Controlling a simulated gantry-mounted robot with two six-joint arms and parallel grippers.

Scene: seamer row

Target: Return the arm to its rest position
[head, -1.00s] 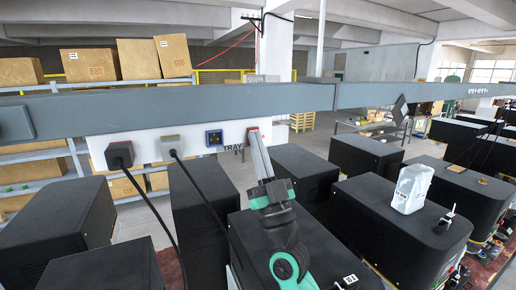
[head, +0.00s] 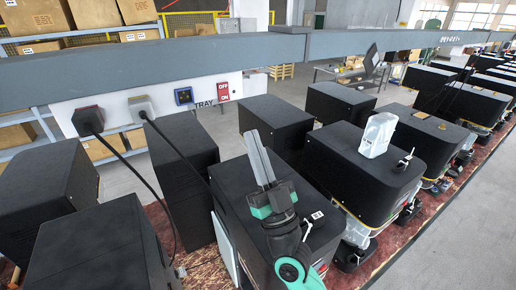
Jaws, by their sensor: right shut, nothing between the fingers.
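My right arm comes in from the bottom, with green and dark grey links. My right gripper (head: 258,158) is shut and empty, its long grey fingers pointing up and away in front of a black machine. Beyond and left of the fingertips, a red OFF/ON switch (head: 223,92) sits on the white panel (head: 125,112), next to the word TRAY. The gripper is clear of the switch and panel. My left gripper is not in view.
Black machines (head: 372,160) stand in rows around the arm. A clear plastic container (head: 378,134) stands on one at the right. Two plugs with black cables (head: 88,120) hang from the panel. A grey beam (head: 300,45) crosses above. Open floor lies at the lower right.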

